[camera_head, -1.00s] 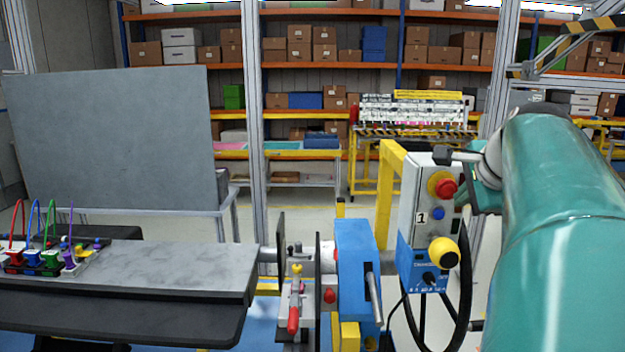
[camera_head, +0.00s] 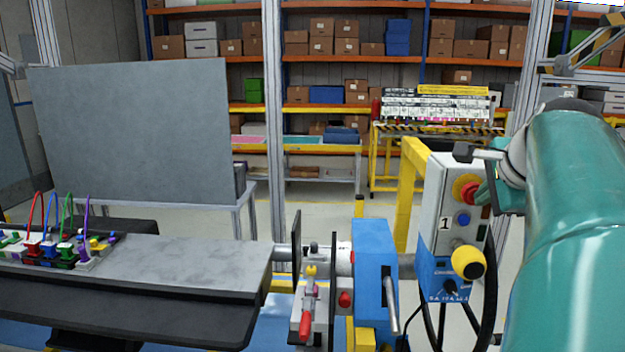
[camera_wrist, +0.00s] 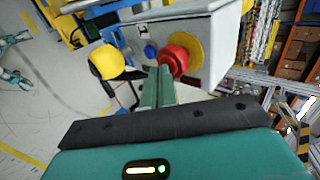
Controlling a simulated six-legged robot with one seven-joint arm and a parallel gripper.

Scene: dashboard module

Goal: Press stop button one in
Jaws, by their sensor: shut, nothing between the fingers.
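Stop button one is a red mushroom button (camera_head: 468,191) on a yellow ring, near the top of a grey control box (camera_head: 437,190) marked "1". It also shows in the wrist view (camera_wrist: 174,60), sticking out from the box face. My gripper (camera_head: 484,193) is at the button's right side in the head view. In the wrist view my gripper (camera_wrist: 159,72) has its green fingers together, with nothing between them. The fingertips overlap the button's edge there; I cannot tell whether they touch it or whether the button is pressed in.
Below the button are a small blue button (camera_head: 463,219) and a large yellow knob (camera_head: 468,262). A black cable hangs beside the box. A blue clamp unit (camera_head: 375,270) and a grey bench (camera_head: 180,262) stand to the left. Open floor lies behind.

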